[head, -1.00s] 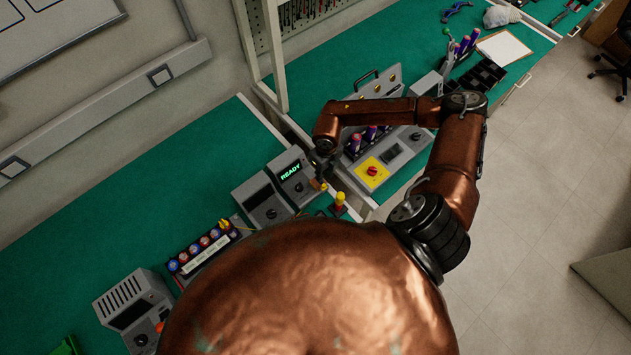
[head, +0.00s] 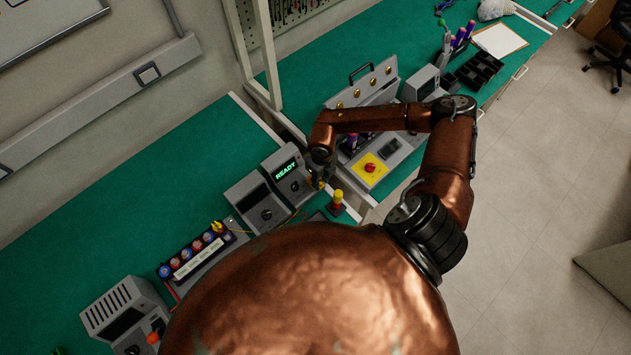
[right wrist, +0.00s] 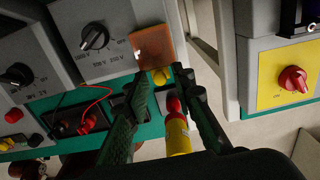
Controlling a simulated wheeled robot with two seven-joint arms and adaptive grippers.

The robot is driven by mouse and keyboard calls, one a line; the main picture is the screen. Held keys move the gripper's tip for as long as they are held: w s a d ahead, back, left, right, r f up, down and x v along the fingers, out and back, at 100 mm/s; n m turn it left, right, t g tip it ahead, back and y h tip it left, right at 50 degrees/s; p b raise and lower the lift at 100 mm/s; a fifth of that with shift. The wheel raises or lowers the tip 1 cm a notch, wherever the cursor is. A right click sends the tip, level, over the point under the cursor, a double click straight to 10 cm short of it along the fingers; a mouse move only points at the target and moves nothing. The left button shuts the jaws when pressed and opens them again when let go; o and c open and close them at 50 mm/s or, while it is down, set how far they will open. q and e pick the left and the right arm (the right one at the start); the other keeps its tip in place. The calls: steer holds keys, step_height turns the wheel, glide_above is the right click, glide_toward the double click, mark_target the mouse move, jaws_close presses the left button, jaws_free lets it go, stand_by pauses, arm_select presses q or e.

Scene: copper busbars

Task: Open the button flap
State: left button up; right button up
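An amber, see-through flap (right wrist: 152,46) sits at the right end of the grey panel with the READY display (head: 286,170). In the right wrist view it is just beyond my fingertips. My right gripper (right wrist: 163,82) is open, with its two dark green fingers spread below the flap's lower edge. Nothing is held between them. A small round yellow part (right wrist: 160,76) shows between the fingertips; I cannot tell whether it belongs to the flap. In the head view the right gripper (head: 319,166) is beside the READY unit, and its fingers are mostly hidden. My left gripper is not in view.
A yellow-and-red handled post (right wrist: 178,133) stands close between and below my fingers. A yellow panel with a red rotary switch (right wrist: 292,78) is to the right. Black knobs (right wrist: 94,37) and a red lead (right wrist: 88,108) are to the left. Green bench (head: 110,210) is clear farther left.

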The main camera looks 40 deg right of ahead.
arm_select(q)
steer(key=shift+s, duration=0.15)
arm_select(e)
steer(key=shift+c, duration=0.3)
steer(key=c, duration=0.5)
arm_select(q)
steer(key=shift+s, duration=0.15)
arm_select(e)
steer(key=shift+o, duration=0.2)
steer(key=shift+r, duration=0.1)
steer(key=shift+w+r+p, duration=0.25)
steer(key=shift+w+r, duration=0.05)
steer(key=shift+r, duration=0.2)
steer(key=shift+w+r+p, duration=0.2)
steer(key=shift+w+r, duration=0.1)
steer(key=shift+r, duration=0.2)
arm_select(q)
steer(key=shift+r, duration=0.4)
arm_select(e)
steer(key=shift+w+r, duration=0.1)
steer(key=shift+w+a+r, duration=0.1)
steer(key=shift+w+r, duration=0.55)
steer(key=shift+w, duration=0.15)
